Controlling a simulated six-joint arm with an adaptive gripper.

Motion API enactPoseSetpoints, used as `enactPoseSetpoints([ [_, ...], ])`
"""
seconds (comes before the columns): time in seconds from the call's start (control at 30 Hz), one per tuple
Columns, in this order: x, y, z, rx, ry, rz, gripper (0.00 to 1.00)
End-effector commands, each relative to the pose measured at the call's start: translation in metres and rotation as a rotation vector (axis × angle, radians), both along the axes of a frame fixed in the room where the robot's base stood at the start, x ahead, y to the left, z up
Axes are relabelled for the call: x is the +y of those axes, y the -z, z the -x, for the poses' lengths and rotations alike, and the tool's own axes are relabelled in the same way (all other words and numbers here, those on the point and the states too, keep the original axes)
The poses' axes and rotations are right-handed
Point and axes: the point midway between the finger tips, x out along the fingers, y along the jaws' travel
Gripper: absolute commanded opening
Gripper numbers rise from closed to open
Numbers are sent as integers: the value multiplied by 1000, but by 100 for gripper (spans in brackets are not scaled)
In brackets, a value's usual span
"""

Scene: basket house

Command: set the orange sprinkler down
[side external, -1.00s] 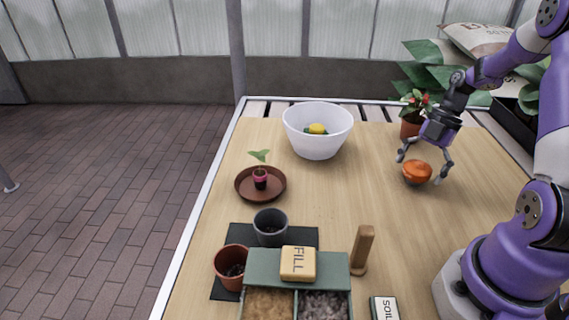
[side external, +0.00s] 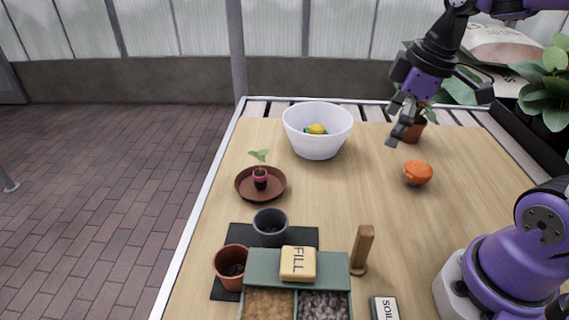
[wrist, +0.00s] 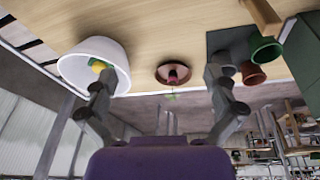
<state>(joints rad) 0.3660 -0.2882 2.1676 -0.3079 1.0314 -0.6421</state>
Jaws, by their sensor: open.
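The orange sprinkler (side external: 418,172) rests on the wooden table, right of the white bowl, with nothing touching it. My gripper (side external: 440,118) is open and empty, raised above the table behind the sprinkler, in front of the potted plant with red flowers. In the wrist view my gripper's two fingers (wrist: 168,95) are spread wide with nothing between them. The sprinkler does not show in the wrist view.
A white bowl (side external: 318,146) holding yellow and green items stands at the back. A brown saucer (side external: 244,190) carries a seedling. Dark and terracotta pots, a green tray (side external: 262,272) and a wooden post (side external: 362,250) are at the front. The table's middle is clear.

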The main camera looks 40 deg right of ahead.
Motion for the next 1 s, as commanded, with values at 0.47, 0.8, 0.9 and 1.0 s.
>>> enactPoseSetpoints([
  [0.47, 44, -5, 39, -216, 542, -136, 100],
  [0.8, 43, -5, 39, -215, 540, -135, 100],
  [0.9, 43, -5, 39, -215, 540, -135, 100],
  [1.0, 43, -5, 39, -215, 540, -135, 100],
])
